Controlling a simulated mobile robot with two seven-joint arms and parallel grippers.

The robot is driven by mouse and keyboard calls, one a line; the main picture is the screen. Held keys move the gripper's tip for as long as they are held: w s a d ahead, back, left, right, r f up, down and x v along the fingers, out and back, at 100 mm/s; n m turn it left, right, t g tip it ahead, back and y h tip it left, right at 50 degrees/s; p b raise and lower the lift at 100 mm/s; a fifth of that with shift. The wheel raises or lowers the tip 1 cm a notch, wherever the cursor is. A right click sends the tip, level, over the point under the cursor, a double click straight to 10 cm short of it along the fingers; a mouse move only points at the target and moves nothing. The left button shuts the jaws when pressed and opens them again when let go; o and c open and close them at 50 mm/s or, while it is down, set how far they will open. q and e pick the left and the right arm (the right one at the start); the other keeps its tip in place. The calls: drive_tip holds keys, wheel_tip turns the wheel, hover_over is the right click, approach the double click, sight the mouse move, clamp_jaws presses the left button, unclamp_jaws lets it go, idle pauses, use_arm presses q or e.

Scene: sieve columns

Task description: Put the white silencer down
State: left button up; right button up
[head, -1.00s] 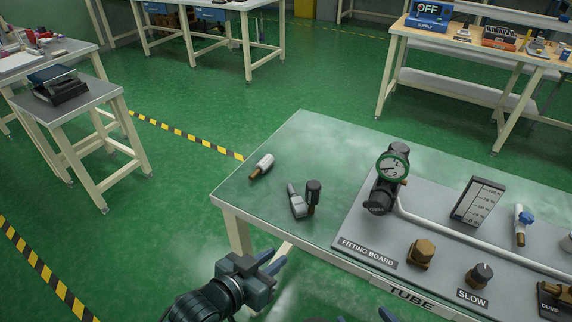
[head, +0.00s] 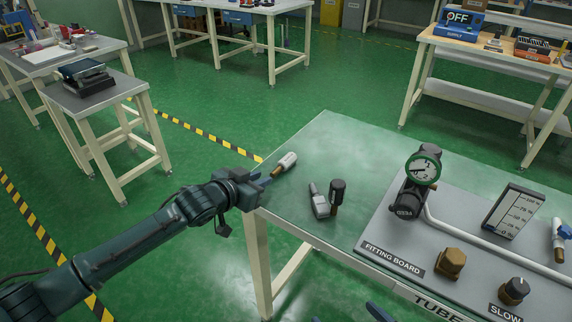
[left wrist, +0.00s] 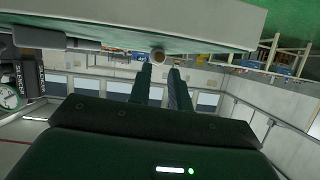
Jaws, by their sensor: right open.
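My right gripper (head: 347,317) shows only as blue fingertips at the bottom edge, open.
A grey fitting (head: 319,203) and a black-topped brass part (head: 337,194) stand on the table right of the silencer. The fitting board (head: 395,262) with a gauge (head: 424,168) fills the table's right. The table top (head: 325,145) behind is clear.

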sight(274, 172)
use_arm(q)
drive_tip(key=shift+r+b+x, duration=0.15)
drive_tip(key=shift+b+x, duration=0.05)
drive_tip(key=shift+x, duration=1.5)
drive_tip(key=shift+r+b+x, duration=0.15)
drive_tip(key=shift+b+x, duration=0.05)
drive_tip(key=shift+x, duration=1.45)
drive_tip(key=shift+d, duration=0.15)
drive_tip(key=shift+c, duration=0.6)
clamp_jaws()
